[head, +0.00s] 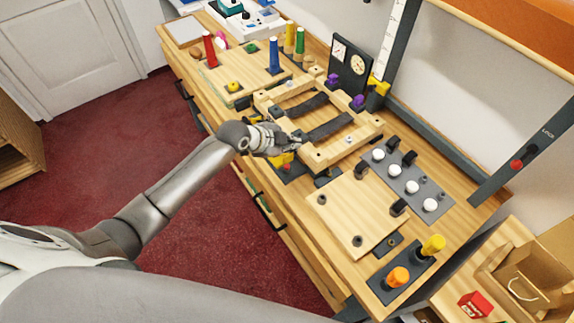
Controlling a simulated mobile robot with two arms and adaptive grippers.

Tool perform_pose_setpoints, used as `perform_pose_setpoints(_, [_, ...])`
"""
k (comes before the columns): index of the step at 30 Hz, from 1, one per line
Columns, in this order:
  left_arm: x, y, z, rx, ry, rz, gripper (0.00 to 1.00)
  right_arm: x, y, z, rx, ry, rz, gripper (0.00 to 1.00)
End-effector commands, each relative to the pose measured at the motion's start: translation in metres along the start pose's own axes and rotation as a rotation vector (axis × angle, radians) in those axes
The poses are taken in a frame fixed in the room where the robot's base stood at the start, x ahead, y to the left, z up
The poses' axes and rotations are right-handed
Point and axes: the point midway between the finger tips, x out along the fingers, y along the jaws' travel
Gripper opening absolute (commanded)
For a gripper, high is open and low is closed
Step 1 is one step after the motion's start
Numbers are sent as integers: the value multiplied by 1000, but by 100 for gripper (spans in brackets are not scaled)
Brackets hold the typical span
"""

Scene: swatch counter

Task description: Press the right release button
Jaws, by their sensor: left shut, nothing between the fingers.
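A pale wooden frame (317,157) with two dark straps (331,126) across it lies on the wooden counter. A yellow block (282,159) shows at its near side, partly hidden by my left gripper. Another yellow part (378,86) and two purple knobs (333,80) (358,101) are at its far side. No label shows which part is the right release button. My left gripper (294,141) is shut and empty at the frame's near left edge, by the yellow block; I cannot tell if it touches. My right gripper is not in view.
A grey panel with several white knobs (394,170) and dark handles lies right of the frame. A dark plate carries an orange knob (398,277) and a yellow one (433,244).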

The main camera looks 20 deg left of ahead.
Motion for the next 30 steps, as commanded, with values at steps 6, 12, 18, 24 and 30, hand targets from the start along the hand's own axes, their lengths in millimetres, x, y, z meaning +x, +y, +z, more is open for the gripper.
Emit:
perform_pose_setpoints(6, [22,17,16,-4,-1,3,0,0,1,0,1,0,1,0])
perform_pose_setpoints(12, [44,32,32,0,-1,1,0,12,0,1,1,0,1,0])
perform_pose_setpoints(18, [52,38,38,1,-1,0,0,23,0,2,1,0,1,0])
perform_pose_setpoints(24, [53,39,39,1,-1,0,0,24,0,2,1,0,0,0])
perform_pose_setpoints(30, [53,39,39,0,-1,0,0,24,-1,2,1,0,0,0])
